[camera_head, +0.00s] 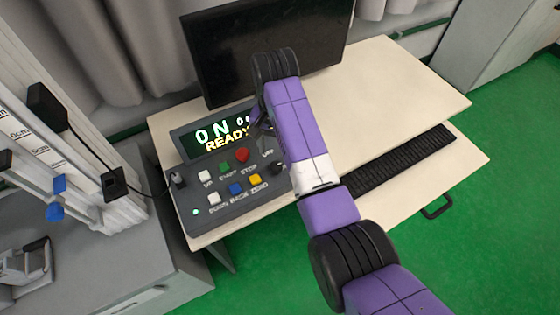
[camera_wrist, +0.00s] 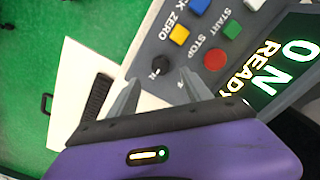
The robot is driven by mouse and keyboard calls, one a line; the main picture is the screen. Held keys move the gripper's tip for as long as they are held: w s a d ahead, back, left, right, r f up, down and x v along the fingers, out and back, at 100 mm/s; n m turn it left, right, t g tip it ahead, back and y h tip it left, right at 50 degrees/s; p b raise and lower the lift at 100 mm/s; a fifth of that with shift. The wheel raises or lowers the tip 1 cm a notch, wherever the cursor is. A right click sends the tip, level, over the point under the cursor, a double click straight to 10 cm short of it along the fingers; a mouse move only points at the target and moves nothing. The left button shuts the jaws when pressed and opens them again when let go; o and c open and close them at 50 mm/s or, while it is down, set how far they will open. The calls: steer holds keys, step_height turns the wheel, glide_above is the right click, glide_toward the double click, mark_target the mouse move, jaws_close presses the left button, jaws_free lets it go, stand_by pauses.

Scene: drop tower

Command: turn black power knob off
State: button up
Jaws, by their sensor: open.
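The black power knob (camera_wrist: 158,64) shows in the wrist view on the grey control panel, near its edge and beside the red button. The same dark knob (camera_head: 276,168) shows in the head view at the panel's right end, near a small label. My gripper (camera_wrist: 160,80) is open, its two grey fingertips apart with the knob in view just beyond the gap between them. I cannot tell whether a finger touches the knob. In the head view my gripper (camera_head: 266,127) hangs over the panel's right part and hides part of the display (camera_head: 222,138), which reads ON and READY.
The panel (camera_head: 225,214) also carries a red button (camera_head: 242,155), several coloured buttons and another dark knob (camera_head: 178,180) at its left. A monitor (camera_head: 225,60) stands behind. A keyboard (camera_head: 400,158) lies to the right on the cream desk (camera_head: 400,85).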

mark_target(276, 165)
step_height(276, 165, down, 7)
steer(key=shift+f, duration=0.1)
stand_by(0.3)
jaws_close()
